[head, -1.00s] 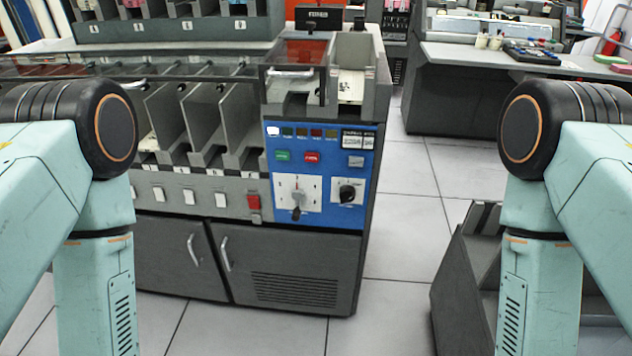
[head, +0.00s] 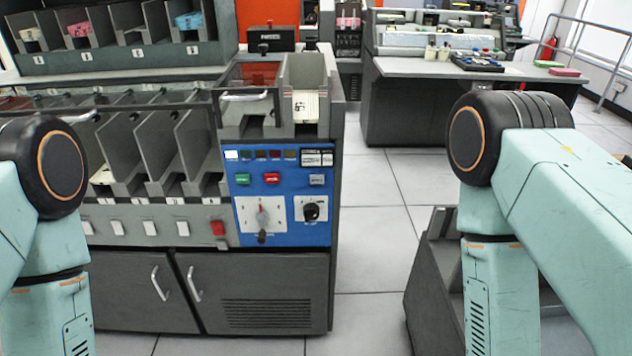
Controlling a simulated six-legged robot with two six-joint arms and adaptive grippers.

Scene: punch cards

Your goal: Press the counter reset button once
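A card sorting machine stands ahead with a blue control panel (head: 285,206) on its front right corner. On the panel are a green button (head: 243,179), a red button (head: 272,178) and a grey button (head: 317,179) just below a small counter display (head: 317,158). Below them are a lever plate (head: 262,215) and a black knob (head: 311,210). The button labels are too small to read. My two arms show at the left and right edges, apart from the panel. Neither gripper is in view.
Card pockets with grey dividers (head: 158,150) run left of the panel, with a red switch (head: 218,228) below. A dark angled rack (head: 430,265) stands at lower right. A grey desk (head: 410,115) is behind. Tiled floor (head: 370,215) between is clear.

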